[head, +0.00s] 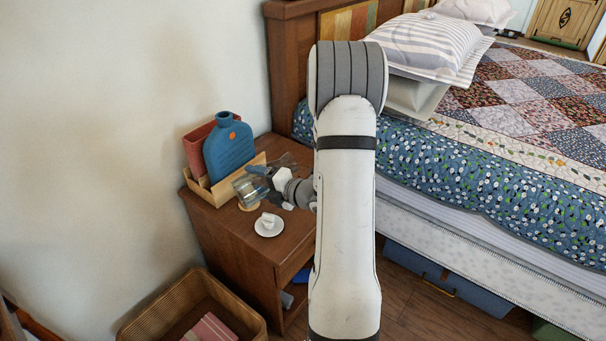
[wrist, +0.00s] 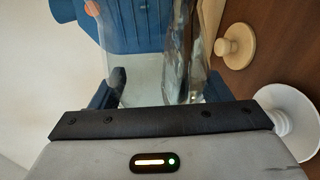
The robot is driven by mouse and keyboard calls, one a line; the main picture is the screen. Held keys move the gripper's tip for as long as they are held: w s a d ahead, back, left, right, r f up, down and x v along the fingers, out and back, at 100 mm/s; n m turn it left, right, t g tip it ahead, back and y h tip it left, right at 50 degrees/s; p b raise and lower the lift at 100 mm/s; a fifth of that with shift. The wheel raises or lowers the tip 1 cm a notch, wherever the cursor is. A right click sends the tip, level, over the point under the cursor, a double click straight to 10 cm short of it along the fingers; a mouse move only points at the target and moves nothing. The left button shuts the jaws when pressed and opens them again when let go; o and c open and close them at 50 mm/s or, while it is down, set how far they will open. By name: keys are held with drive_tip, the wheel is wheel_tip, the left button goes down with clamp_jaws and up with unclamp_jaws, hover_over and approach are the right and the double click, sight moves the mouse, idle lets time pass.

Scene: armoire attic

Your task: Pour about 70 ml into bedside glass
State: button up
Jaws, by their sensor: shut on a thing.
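My gripper (head: 259,175), with dark blue fingers, is shut on a clear glass vessel (head: 246,188) over the nightstand. The vessel looks tilted and seems to hold clear liquid. In the wrist view, the fingers close around the same clear vessel (wrist: 148,78), with darker reflections along its right side. A tan round piece (head: 247,206) shows just below the vessel in the head view. Faint clear glass outlines (head: 286,160) show behind my gripper; I cannot tell whether they are the bedside glass. Any liquid stream or level in another glass is not discernible.
A blue hot-water bottle (head: 230,148) and a red item (head: 197,150) stand in a wooden holder (head: 212,193) at the back. A wooden knobbed disc (wrist: 237,45) shows beside the vessel. The bed (head: 480,190) is right.

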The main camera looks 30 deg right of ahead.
drive_tip(key=f+b, duration=0.1)
drive_tip(key=a+f+n+b, duration=0.1)
drive_tip(key=b, duration=0.1)
drive_tip(key=shift+f+h, duration=0.1)
drive_tip(key=shift+h, duration=0.3)
drive_tip(key=shift+r+n+p, duration=0.3)
drive_tip(key=shift+r+p, duration=0.15)
drive_tip(key=shift+r, duration=0.1)
drive_tip(key=shift+d+r+n+h+p, duration=0.3)
drive_tip(key=shift+r+n+h, duration=0.3)
drive_tip(key=shift+n, duration=0.2)
drive_tip(key=shift+r+g, duration=0.1)
drive_tip(key=shift+g, duration=0.2)
